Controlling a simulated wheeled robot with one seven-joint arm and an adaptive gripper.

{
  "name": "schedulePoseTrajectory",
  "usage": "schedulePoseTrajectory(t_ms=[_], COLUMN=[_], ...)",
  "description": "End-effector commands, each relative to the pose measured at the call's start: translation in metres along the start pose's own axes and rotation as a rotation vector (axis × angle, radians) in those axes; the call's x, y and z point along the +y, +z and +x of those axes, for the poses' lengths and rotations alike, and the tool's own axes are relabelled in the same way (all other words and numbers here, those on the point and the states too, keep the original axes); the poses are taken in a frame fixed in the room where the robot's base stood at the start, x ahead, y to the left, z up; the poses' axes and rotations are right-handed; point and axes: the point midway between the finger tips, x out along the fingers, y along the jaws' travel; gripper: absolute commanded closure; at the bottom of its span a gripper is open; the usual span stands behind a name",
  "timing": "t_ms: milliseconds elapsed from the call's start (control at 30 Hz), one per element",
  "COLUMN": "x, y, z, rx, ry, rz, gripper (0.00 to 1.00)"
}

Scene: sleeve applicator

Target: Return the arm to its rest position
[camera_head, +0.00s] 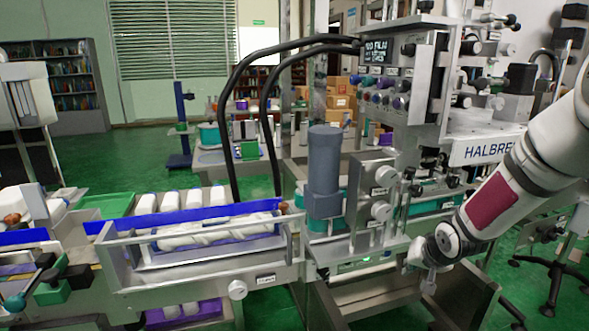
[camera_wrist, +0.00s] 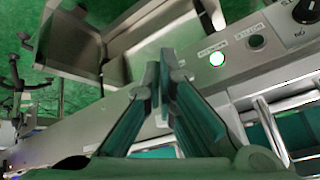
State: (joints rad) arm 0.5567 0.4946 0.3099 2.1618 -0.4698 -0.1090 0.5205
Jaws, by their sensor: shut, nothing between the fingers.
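My gripper (camera_wrist: 164,75) is in the middle of the wrist view, with its dark fingers together and nothing between them. I cannot tell whether the fingertips touch the panel. In the head view my white arm with a dark red patch reaches in from the right. Its wrist end is low, in front of the sleeve applicator (camera_head: 370,210), and the fingers are hard to make out there.
A conveyor (camera_head: 200,270) with white bottles and a blue rail (camera_head: 190,217) runs left of the applicator. Black hoses arch above it. A metal chute (camera_head: 430,300) lies below my wrist. A black wheeled stand base (camera_head: 550,280) is at right. Green floor (camera_head: 110,160) is open at back left.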

Motion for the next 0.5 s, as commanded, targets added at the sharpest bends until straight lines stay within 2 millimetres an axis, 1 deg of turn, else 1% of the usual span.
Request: schedulePoseTrajectory(t_ms=[33, 167, 200, 267, 300, 367, 400, 467, 500], x=[-0.005, -0.01, -0.012, -0.014, -0.016, -0.019, -0.02, -0.023, -0.025], y=[-0.002, 0.007, 0.011, 0.018, 0.023, 0.033, 0.04, 0.052, 0.061], z=[-0.023, -0.074, -0.09, -0.114, -0.13, -0.154, -0.17, -0.194, -0.209], rx=[-0.009, -0.058, -0.072, -0.095, -0.109, -0.132, -0.148, -0.172, -0.188], ry=[0.035, 0.12, 0.143, 0.173, 0.191, 0.214, 0.227, 0.242, 0.249], rz=[-0.037, -0.106, -0.125, -0.148, -0.161, -0.18, -0.19, -0.205, -0.214], gripper=[1.0, 1.0, 1.0, 1.0, 1.0, 1.0, 1.0, 1.0, 1.0])
